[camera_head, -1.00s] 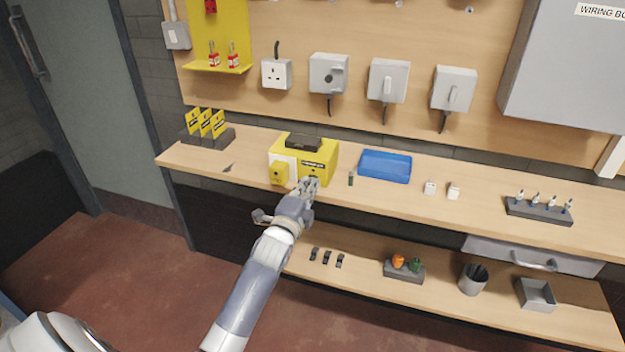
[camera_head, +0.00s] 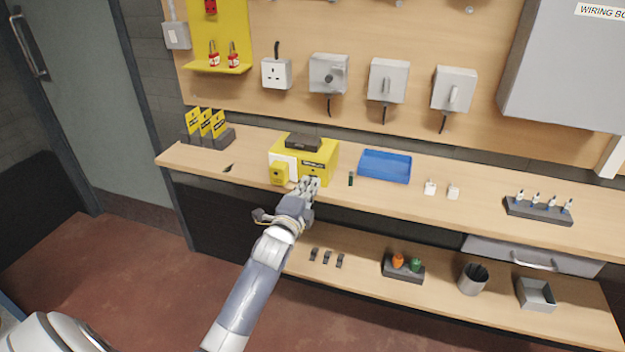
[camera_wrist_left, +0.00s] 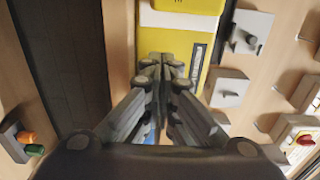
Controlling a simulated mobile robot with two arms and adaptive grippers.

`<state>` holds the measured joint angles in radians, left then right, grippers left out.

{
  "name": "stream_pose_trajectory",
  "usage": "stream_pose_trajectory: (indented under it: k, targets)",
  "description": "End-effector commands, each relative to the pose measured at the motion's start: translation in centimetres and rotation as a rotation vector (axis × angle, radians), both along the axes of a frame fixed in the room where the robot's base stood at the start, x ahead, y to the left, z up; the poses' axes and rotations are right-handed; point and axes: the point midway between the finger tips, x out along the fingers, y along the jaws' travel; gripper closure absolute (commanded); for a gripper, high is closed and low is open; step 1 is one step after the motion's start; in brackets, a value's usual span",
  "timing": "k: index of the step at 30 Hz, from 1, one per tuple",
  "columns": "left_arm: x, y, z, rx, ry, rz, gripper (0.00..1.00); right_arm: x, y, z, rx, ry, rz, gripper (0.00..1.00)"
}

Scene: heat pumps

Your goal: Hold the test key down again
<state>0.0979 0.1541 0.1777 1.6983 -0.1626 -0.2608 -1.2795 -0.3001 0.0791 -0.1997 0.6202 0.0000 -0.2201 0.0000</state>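A yellow test unit (camera_head: 325,160) with a dark item on top and a white panel at its left stands on the bench. It fills the top of the left wrist view (camera_wrist_left: 182,22). My left gripper (camera_head: 309,182) is at its lower front face. In the left wrist view the fingers (camera_wrist_left: 161,66) come together at the tips, with nothing visible between them. The tips overlap the unit's face; I cannot tell whether they touch it. I cannot make out the test key, and the fingers hide part of the front. My right gripper is not in view.
A small dark green item (camera_head: 351,179) and a blue tray (camera_head: 386,166) lie right of the unit. Yellow tags in a rack (camera_head: 208,132) stand to its left. The bench front between the white pieces and dark rack is clear.

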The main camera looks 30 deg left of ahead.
Motion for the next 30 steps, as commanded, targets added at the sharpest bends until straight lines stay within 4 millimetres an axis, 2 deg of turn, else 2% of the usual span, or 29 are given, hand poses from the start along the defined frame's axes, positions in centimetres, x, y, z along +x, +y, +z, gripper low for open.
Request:
stream_pose_trajectory:
  k: [30]
  targets:
    - [0.81,0.21,0.05,0.001,0.000,0.000,1.00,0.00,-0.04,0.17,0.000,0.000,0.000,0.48]
